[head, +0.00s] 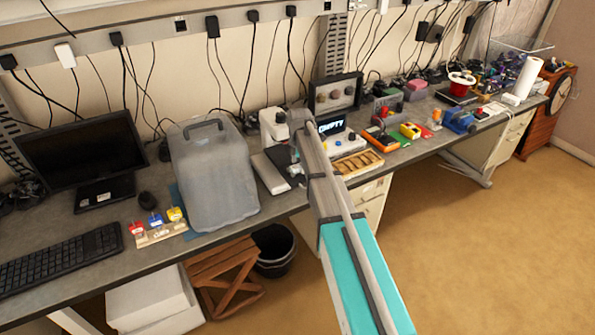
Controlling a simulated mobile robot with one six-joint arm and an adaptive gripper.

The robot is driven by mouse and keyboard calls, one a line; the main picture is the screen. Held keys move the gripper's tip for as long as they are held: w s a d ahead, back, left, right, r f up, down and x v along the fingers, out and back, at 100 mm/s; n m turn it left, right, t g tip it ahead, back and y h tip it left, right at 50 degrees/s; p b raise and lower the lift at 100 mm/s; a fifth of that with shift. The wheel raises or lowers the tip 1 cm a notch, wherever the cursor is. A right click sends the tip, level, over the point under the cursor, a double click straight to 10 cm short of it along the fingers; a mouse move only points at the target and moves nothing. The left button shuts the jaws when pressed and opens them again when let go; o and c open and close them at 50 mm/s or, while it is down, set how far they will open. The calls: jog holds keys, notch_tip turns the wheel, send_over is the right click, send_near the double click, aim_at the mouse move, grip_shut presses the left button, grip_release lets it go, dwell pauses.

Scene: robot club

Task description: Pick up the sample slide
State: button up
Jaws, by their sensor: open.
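I cannot make out the sample slide; it is too small to tell or is hidden by my arm. A white microscope-like device (273,127) stands on the bench, with a pale flat plate (270,174) before it. My arm reaches across the bench from the lower right and covers part of this area. My gripper (296,170) shows only as a small dark shape beside the arm, near the device's base. It is open, and I see nothing held in it. A wooden slotted tray (358,164) lies to the right of the arm.
A display reading EMPTY (331,124) stands behind the arm. Colored tagged items (155,222) sit on a holder at the left front. Devices crowd the right of the bench; the floor (480,240) there is clear.

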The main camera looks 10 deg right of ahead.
dwell(0.5)
grip_shut()
jog(key=shift+r, duration=0.15)
jog(key=shift+r+p, duration=0.9)
jog(key=shift+p, duration=0.15)
jog(key=s+d+r+p, duration=0.1)
jog(key=s+r+p, duration=1)
jog(key=s, duration=0.3)
jog(key=shift+d, duration=0.1)
